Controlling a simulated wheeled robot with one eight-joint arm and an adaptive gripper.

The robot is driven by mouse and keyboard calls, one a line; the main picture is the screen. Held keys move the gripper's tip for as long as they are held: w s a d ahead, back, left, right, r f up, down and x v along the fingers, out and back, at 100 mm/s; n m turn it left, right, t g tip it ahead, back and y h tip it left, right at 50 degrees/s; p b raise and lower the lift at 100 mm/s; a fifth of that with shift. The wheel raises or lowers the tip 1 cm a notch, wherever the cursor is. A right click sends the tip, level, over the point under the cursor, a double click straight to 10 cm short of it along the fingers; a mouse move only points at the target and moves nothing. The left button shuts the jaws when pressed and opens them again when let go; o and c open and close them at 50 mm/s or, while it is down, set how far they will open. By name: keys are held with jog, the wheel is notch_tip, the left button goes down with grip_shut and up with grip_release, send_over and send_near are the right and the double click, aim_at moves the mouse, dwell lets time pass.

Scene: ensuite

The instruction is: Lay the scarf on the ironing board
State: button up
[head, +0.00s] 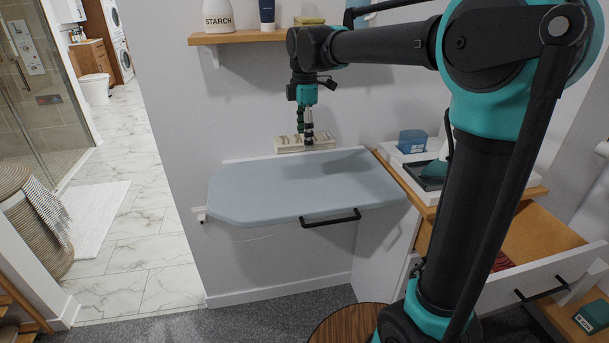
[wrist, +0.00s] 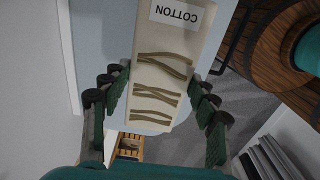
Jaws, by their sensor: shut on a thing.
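My gripper (head: 306,138) is shut on a flat cream cloth (wrist: 170,50) with olive stripes and a white label reading COTTON, which looks like the scarf. The fingers clasp its two long sides in the wrist view. In the head view the cream cloth (head: 290,144) is close to the wall, at the back edge of the ironing board. The ironing board (head: 290,190) is a pale blue padded board folded out from the wall, with a black front handle. Its top is bare. I cannot tell whether the cloth touches it.
A wooden shelf (head: 240,37) above holds a starch bottle (head: 218,16) and a blue tube (head: 267,15). Right of the board, a counter carries a tray with a teal-and-dark iron-like item (head: 432,170) and a blue box (head: 412,141). An open drawer (head: 530,270) holds something red.

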aim_at(305, 185)
notch_tip(305, 185, down, 13)
jog(key=shift+f, duration=0.15)
dwell(0.4)
jog(key=shift+f, duration=0.15)
jog(key=o, duration=1.2)
notch_tip(305, 185, up, 12)
jog(key=shift+r, duration=0.2)
